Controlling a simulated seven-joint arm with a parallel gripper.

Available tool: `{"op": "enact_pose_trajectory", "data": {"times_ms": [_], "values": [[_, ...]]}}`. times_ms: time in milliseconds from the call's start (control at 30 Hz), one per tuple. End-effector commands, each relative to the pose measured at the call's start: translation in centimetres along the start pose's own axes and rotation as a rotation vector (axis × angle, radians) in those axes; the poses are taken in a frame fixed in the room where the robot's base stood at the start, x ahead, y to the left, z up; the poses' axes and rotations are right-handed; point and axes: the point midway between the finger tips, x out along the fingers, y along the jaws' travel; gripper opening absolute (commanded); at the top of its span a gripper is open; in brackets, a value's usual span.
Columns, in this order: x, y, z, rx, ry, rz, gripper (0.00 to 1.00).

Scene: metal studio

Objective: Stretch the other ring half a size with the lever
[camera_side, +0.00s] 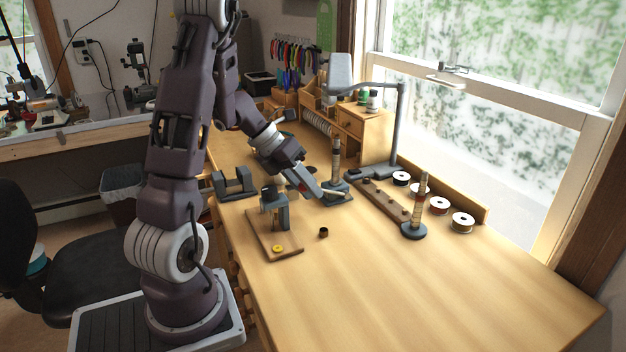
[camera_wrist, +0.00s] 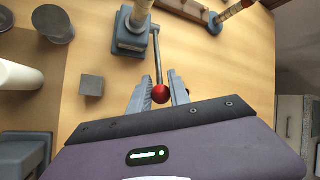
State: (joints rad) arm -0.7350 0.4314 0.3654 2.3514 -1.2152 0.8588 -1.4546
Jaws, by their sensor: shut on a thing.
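The ring stretcher (camera_side: 336,160) stands on its dark blue-grey base near the middle of the bench in the side view. Its base also shows at the top of the wrist view (camera_wrist: 130,38). A grey lever (camera_wrist: 157,55) runs from beside the stretcher to a red ball knob (camera_wrist: 160,94). My gripper (camera_wrist: 161,88) is shut on the lever's knob end, with one finger on each side. In the side view my gripper (camera_side: 313,188) is low beside the stretcher. A small dark ring (camera_side: 324,232) lies on the bench. I cannot tell whether a ring is on the stretcher.
A banded mandrel (camera_side: 414,228) on a round base stands to the right, beside a wooden strip (camera_side: 385,200) and several spools (camera_side: 462,222). A wooden board (camera_side: 287,251) with a small press and a gold disc is in front. The bench's front right is clear.

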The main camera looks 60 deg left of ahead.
Motion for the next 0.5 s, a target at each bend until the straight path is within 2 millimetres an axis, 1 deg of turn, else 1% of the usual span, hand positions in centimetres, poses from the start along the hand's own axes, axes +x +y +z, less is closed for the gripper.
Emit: {"op": "enact_pose_trajectory", "data": {"times_ms": [33, 200, 500], "values": [[0.25, 0.36, -0.37, -0.003, 0.005, 0.004, 0.00], [0.75, 0.85, -0.90, -0.002, 0.006, 0.005, 0.00], [1.15, 1.25, -1.23, 0.000, 0.005, 0.007, 0.00]]}}
